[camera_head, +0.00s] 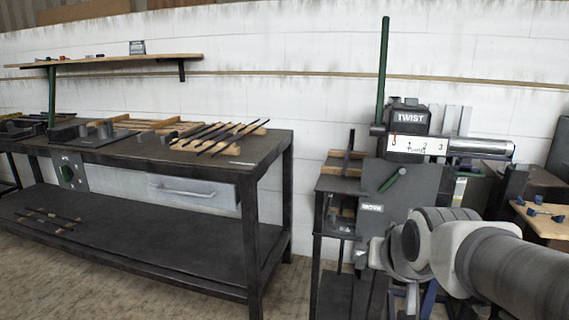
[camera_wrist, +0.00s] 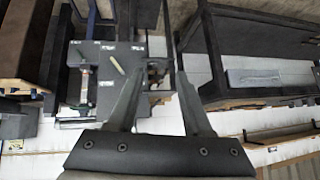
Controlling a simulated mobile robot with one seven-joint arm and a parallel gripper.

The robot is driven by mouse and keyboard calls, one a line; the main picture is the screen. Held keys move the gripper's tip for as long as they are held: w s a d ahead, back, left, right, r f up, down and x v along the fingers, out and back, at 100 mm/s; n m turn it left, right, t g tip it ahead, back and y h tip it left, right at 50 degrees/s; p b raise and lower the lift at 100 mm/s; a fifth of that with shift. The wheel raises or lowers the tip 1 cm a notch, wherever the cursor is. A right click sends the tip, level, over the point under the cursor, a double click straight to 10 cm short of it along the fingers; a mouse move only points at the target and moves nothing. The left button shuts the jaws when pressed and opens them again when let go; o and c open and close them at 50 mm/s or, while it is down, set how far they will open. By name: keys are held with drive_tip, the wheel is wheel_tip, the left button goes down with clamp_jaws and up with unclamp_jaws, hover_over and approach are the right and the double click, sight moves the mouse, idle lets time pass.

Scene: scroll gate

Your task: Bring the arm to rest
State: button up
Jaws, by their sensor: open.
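My gripper (camera_wrist: 160,70) shows in the wrist view with its two fingers spread apart and nothing held between them. In the head view my arm reaches in from the lower right, in front of the machine marked TWIST (camera_head: 410,118); the gripper itself cannot be made out there. The machine has an upright green lever (camera_head: 383,70) and a smaller green handle (camera_head: 391,181). In the wrist view the machine (camera_wrist: 108,60) appears turned around, beyond and left of the fingers. I cannot tell any contact with it.
A dark workbench (camera_head: 268,150) with black bars (camera_head: 225,138) and a drawer (camera_head: 193,191) stands at left. A wooden shelf (camera_head: 110,61) hangs above it. A side table (camera_head: 545,222) with small blue-ended parts is at far right. Open floor (camera_head: 20,272) shows at lower left.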

drive_tip(key=s+a+f+n+g, duration=0.2)
drive_tip(key=s+n+g, duration=0.1)
drive_tip(key=s, duration=1)
wheel_tip(320, 180, up, 29)
drive_tip(key=p, duration=2.8)
drive_tip(key=shift+s+d+f+p, duration=0.15)
drive_tip(key=shift+s+d+p, duration=0.05)
drive_tip(key=shift+p, duration=0.1)
